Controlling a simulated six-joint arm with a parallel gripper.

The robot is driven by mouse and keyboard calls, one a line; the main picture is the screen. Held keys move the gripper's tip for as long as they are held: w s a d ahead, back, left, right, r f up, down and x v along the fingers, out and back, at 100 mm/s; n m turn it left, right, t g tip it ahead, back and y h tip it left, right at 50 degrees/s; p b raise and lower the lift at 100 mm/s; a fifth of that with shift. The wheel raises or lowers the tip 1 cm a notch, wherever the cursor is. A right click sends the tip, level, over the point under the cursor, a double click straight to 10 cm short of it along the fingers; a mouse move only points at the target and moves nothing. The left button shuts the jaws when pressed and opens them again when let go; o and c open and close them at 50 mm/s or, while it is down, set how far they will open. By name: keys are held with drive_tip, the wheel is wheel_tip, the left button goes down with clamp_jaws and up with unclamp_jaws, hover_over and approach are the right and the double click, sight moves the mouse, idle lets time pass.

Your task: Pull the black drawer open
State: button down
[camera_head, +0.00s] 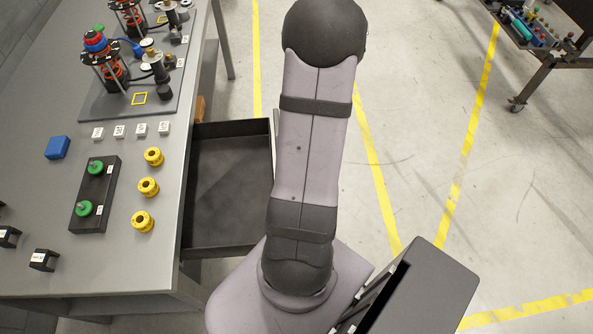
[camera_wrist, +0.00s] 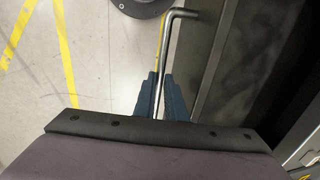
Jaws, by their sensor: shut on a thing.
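The black drawer (camera_head: 230,185) stands pulled out from the right side of the grey workbench in the head view, and its inside looks empty. In the wrist view the drawer's dark front panel (camera_wrist: 197,50) runs along the right of a bent metal handle bar (camera_wrist: 168,45). My gripper (camera_wrist: 160,88), with blue fingers, is shut on the handle, one finger on each side of the bar. In the head view my arm covers part of the drawer's front, and the gripper and handle are hidden.
The workbench (camera_head: 130,265) carries yellow knobbed parts (camera_head: 148,187), a black block with green parts (camera_head: 95,195), a blue box (camera_head: 57,147) and a spring fixture (camera_head: 110,70). Open floor with yellow lines lies to the right. A dark box-shaped unit (camera_head: 425,290) stands at the lower right.

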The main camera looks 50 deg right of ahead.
drive_tip(key=c, duration=1.8)
unclamp_jaws()
drive_tip(key=shift+s+d+r, duration=0.15)
drive_tip(key=shift+r, duration=1.05)
drive_tip(key=shift+s+d+r, duration=0.2)
drive_tip(key=shift+r, duration=1.05)
drive_tip(key=shift+s+d+r, duration=0.15)
drive_tip(key=shift+r, duration=1.05)
drive_tip(key=w+a+n, duration=0.1)
drive_tip(key=a, duration=0.1)
drive_tip(key=w+a+r, duration=0.1)
drive_tip(key=w+a, duration=0.1)
drive_tip(key=a, duration=0.1)
drive_tip(key=w+a+r+n, duration=0.1)
drive_tip(key=a, duration=0.1)
drive_tip(key=shift+w+a+n+g+p, duration=0.2)
drive_tip(key=shift+a+n+g+p, duration=0.1)
drive_tip(key=shift+a+g, duration=0.1)
drive_tip(key=a+r+n, duration=0.1)
drive_tip(key=a+n, duration=0.1)
drive_tip(key=a, duration=0.3)
drive_tip(key=a+r+n+h+p, duration=0.1)
drive_tip(key=a+n, duration=0.1)
drive_tip(key=a, duration=0.4)
drive_tip(key=a+r+n, duration=0.1)
drive_tip(key=a+n, duration=0.1)
drive_tip(key=a, duration=0.4)
drive_tip(key=shift+s+a+g+h, duration=0.15)
drive_tip(key=shift+s+g+h, duration=0.15)
drive_tip(key=shift+g, duration=0.1)
